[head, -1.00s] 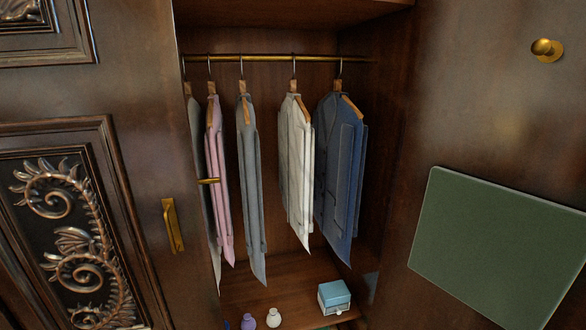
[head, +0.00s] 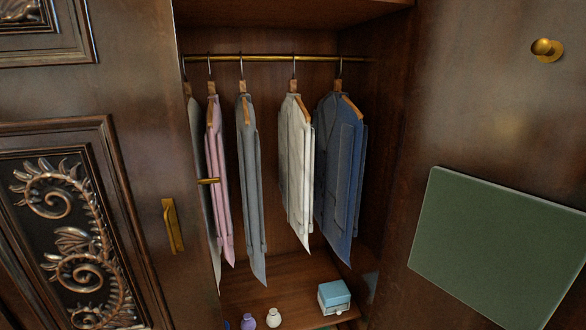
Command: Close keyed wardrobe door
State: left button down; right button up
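The wardrobe stands open in the head view, with its dark wooden interior (head: 275,150) showing. On the left is a carved, dark wooden door (head: 150,100) with a brass handle (head: 173,226) near its right edge. A small brass piece (head: 208,181) sticks out at that door's edge, in front of the clothes; I cannot tell if it is a key or a bolt. On the right is a plain dark wooden door panel (head: 470,110) with a round brass knob (head: 546,49). Neither of my grippers shows in this view.
Several garments hang from a brass rail (head: 270,58), among them a pink one (head: 214,170) and a blue one (head: 338,170). A blue-and-white box (head: 334,296) and small bottles (head: 273,318) stand on the wardrobe floor. A green panel (head: 500,245) lies against the right door.

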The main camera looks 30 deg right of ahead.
aim_at(486, 230)
jog(key=k+l, duration=0.25)
jog(key=k+l+u, duration=0.3)
jog(key=k+l, duration=0.45)
jog(key=l, duration=0.25)
jog(key=k+l+u, duration=0.3)
jog(key=k+l, duration=0.5)
jog(key=k, duration=0.05)
